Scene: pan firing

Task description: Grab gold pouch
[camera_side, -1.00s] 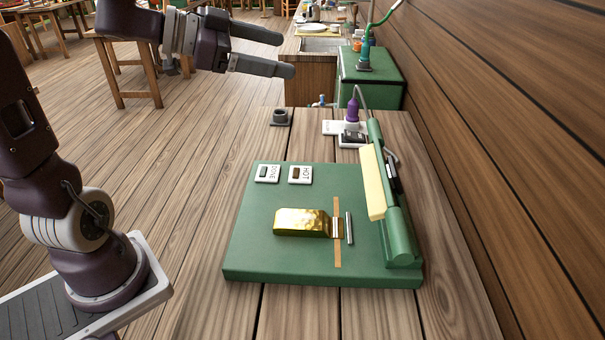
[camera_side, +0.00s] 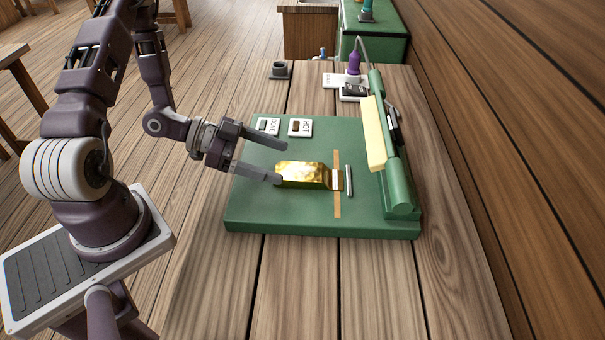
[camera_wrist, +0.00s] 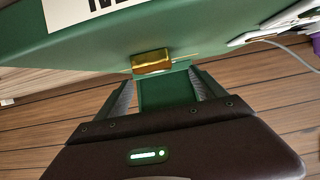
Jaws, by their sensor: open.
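The gold pouch (camera_side: 300,174) lies flat on the green board, its narrow neck toward the orange strip at the right. In the wrist view the pouch (camera_wrist: 152,61) shows just beyond the space between my fingers. My gripper (camera_side: 282,164) is open, reaching in from the left at the pouch's left end. The near fingertip overlaps the pouch's left edge in the side view; I cannot tell whether they touch. The far finger is beyond the pouch's far side. Nothing is held.
The green board (camera_side: 280,218) carries a raised green bar with a cream pad (camera_side: 373,135) at its right. A thin metal rod (camera_side: 348,180) lies beside the strip (camera_side: 337,205). DONE and HOT labelled switches (camera_side: 300,127) sit at the back. A wooden wall stands at right.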

